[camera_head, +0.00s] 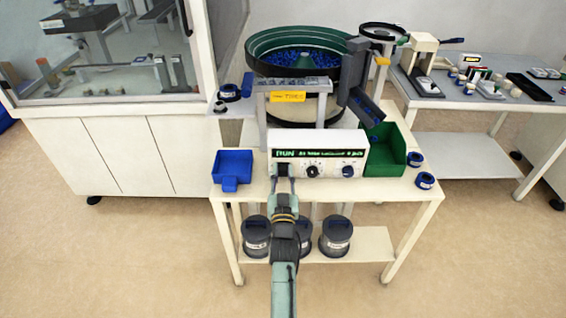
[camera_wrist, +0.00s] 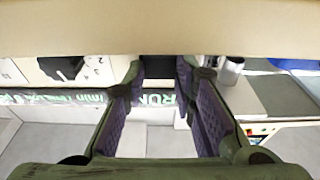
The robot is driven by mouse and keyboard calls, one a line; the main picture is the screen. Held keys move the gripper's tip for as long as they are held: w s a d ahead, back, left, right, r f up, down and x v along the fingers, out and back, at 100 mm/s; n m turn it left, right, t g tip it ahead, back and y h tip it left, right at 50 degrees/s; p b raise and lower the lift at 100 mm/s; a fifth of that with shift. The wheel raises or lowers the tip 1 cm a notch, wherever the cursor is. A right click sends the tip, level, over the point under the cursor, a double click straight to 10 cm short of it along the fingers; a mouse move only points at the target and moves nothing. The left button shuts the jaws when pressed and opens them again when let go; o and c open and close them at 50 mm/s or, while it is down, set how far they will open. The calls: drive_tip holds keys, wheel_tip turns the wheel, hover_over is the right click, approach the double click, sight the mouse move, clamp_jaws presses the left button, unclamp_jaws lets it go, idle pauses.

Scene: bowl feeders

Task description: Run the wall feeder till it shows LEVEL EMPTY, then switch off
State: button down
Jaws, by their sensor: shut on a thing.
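The bowl feeder (camera_head: 335,45) has a green stepped bowl with many blue parts (camera_head: 298,60) in it. A yellow label (camera_head: 287,96) is on its front; I cannot read it surely. The white control box (camera_head: 330,140) stands in front. Its green display (camera_head: 284,153) begins with RUN; the smaller text beside it is illegible. My gripper (camera_head: 283,181) is at the box's left front, shut on a dark switch knob (camera_wrist: 158,68). Two dark knobs, a middle one (camera_head: 312,171) and a right one (camera_head: 348,171), are to its right.
A green bin (camera_head: 388,147) stands right of the box under a dark chute (camera_head: 366,108). A blue tray (camera_head: 232,168) is at the left. Blue-and-black rings (camera_head: 425,180) lie at the right edge. Grey-lidded tubs (camera_head: 336,235) stand on the lower shelf.

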drive_tip(key=r+p, duration=0.1)
drive_tip(key=p, duration=0.1)
drive_tip(key=shift+w+d+r+g+p, duration=0.1)
drive_tip(key=shift+d+r+g+p, duration=0.05)
drive_tip(key=shift+g+p, duration=0.2)
drive_tip(key=shift+f+g, duration=0.3)
drive_tip(key=shift+g, duration=0.25)
drive_tip(key=shift+b, duration=0.3)
drive_tip(key=c, duration=1.3)
unclamp_jaws()
drive_tip(key=shift+f, duration=0.1)
drive_tip(key=s, duration=0.7)
drive_tip(key=shift+s, duration=0.25)
